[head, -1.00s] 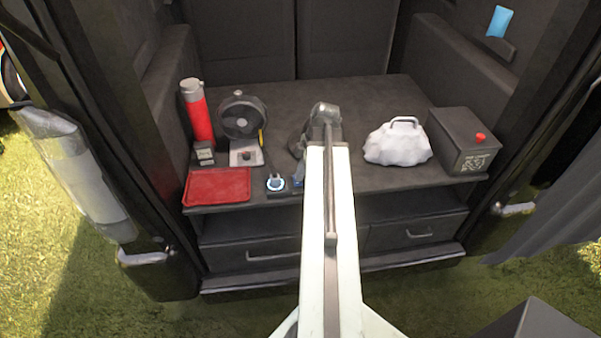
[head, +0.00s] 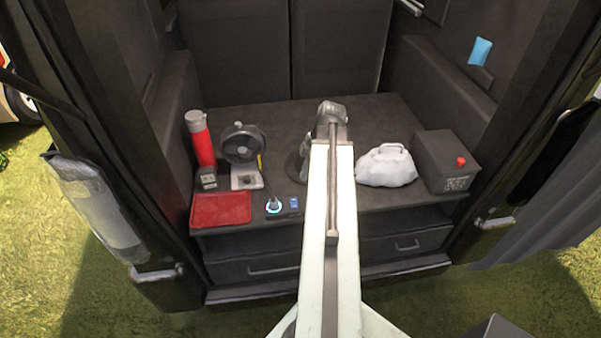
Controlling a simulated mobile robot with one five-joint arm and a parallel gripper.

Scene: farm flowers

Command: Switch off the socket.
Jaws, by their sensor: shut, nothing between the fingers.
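The socket (head: 286,211) is a dark strip at the front edge of the dark shelf, just left of my arm. Its left part has a glowing blue-white ring with a dark plug or cord end in it. A small blue switch (head: 294,202) sits to the right of the ring. Whether the switch is on or off is too small to tell. My pale arm reaches up the middle of the view, with its grey far joint above the shelf. My gripper is hidden behind the arm, so its place relative to the switch does not show.
Cabinet walls and open doors flank the shelf.

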